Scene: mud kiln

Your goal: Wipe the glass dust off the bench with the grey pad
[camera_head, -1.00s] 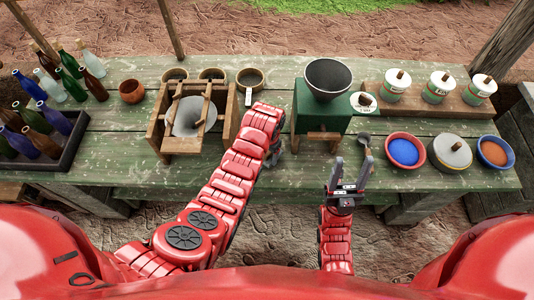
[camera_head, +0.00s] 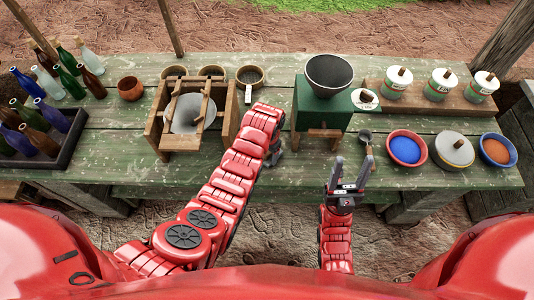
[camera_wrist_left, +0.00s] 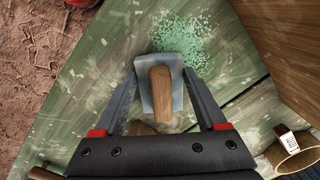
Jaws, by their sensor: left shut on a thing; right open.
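The grey pad (camera_wrist_left: 175,97) with its wooden handle (camera_wrist_left: 161,92) lies on the green bench (camera_wrist_left: 245,115) between the fingers of my left gripper (camera_wrist_left: 166,95). My left gripper is shut on the pad. A patch of pale green glass dust (camera_wrist_left: 182,38) lies on the boards just beyond the pad's far edge, very close to it. In the head view my left gripper (camera_head: 274,152) is partly behind my arm, and the pad and dust cannot be made out there. My right gripper (camera_head: 350,172) is open and empty near the bench's front edge.
A wooden frame with a cone (camera_head: 187,113) stands left of my left gripper, a green box with a hopper (camera_head: 328,75) right of it. A scoop (camera_head: 365,137) and colour bowls (camera_head: 406,149) are at right. Bottles (camera_head: 40,115) crowd the left end. A labelled sieve (camera_wrist_left: 297,157) is nearby.

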